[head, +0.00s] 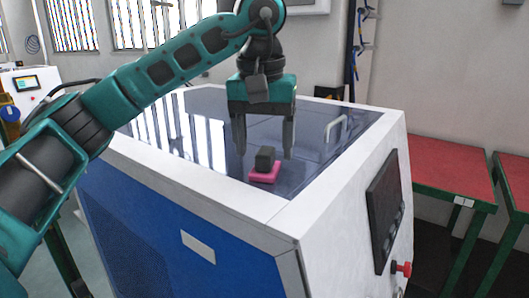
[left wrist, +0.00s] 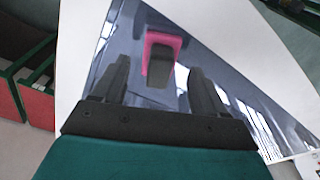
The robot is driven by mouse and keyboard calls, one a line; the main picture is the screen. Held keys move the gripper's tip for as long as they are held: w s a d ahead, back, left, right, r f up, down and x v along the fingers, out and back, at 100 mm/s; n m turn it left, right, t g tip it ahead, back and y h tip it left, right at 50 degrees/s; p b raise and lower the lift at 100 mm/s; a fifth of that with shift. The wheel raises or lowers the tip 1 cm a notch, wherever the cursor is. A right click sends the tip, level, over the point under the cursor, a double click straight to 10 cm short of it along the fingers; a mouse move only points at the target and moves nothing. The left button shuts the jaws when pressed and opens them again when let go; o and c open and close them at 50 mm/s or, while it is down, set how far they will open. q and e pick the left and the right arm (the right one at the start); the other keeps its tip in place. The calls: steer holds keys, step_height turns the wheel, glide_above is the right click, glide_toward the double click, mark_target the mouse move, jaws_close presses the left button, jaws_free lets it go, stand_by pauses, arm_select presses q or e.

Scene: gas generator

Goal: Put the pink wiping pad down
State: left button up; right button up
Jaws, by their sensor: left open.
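The pink wiping pad (head: 265,177) with its dark block handle (head: 265,159) lies on the glossy dark top of the machine (head: 205,110), near its front edge. My left gripper (head: 264,152) is open above the pad, with one finger on each side of the handle and visible gaps to both. In the left wrist view the pad (left wrist: 160,38) shows beyond the open fingers, its dark handle pointing toward the gripper. My right gripper is not in either view.
The machine has a white rim, a blue front panel (head: 170,215) and a metal handle (head: 334,128) on its top. A screen (head: 384,210) and a red knob (head: 402,268) are on its right side. Red-topped tables (head: 440,168) stand at right. The top around the pad is clear.

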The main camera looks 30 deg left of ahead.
mark_target(262, 155)
arm_select(q)
step_height(262, 155, up, 9)
steer(key=s+p, duration=0.1)
steer(key=p, duration=0.1)
steer(key=shift+d+p, duration=0.15)
steer(key=shift+p, duration=0.15)
steer(key=shift+s+r, duration=0.1)
